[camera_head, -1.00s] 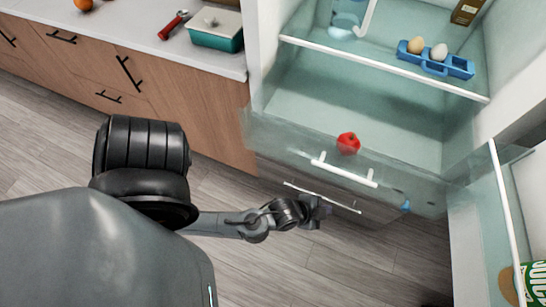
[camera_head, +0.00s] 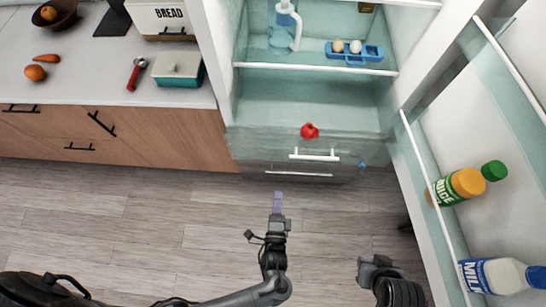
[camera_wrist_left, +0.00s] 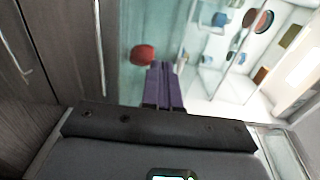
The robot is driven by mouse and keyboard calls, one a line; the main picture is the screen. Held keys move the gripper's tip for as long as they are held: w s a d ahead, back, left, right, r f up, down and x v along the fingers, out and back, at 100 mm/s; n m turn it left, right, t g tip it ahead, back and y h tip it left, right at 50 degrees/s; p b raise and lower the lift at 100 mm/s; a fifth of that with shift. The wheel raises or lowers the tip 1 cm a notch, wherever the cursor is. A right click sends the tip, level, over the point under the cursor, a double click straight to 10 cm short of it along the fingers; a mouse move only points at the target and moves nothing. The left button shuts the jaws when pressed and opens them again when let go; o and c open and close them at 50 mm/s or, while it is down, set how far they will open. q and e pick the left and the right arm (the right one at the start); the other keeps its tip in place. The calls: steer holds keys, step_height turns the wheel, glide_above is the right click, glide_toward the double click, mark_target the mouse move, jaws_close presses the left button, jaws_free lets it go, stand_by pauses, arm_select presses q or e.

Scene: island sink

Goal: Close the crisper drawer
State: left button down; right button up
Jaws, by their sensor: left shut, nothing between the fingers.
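The crisper drawer (camera_head: 262,143) is a clear, glassy box with a white bar handle (camera_head: 315,155), low in the open fridge. Its front stands out past the fridge shelves, so it looks pulled out; how far is hard to judge. A red fruit or vegetable (camera_head: 310,131) lies in it. My left gripper (camera_head: 278,200) points at the drawer from the floor side, apart from it. Its purple fingers are together and empty; they also show in the left wrist view (camera_wrist_left: 164,85), with the red item (camera_wrist_left: 143,55) beyond. My right gripper (camera_head: 378,268) is low in the head view, its fingers unclear.
The open fridge door (camera_head: 430,190) stands at the right, holding a juice bottle (camera_head: 465,185) and a milk bottle (camera_head: 500,275). A blue egg holder (camera_head: 355,52) sits on the shelf above the drawer. Wooden cabinets (camera_head: 110,135) line the left. The floor (camera_head: 150,215) before the fridge is clear.

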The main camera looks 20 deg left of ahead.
mark_target(280, 152)
arm_select(q)
steer(key=b+x, duration=0.1)
steer(key=x, duration=1.3)
steer(key=shift+r, duration=0.1)
steer(key=shift+a, duration=0.1)
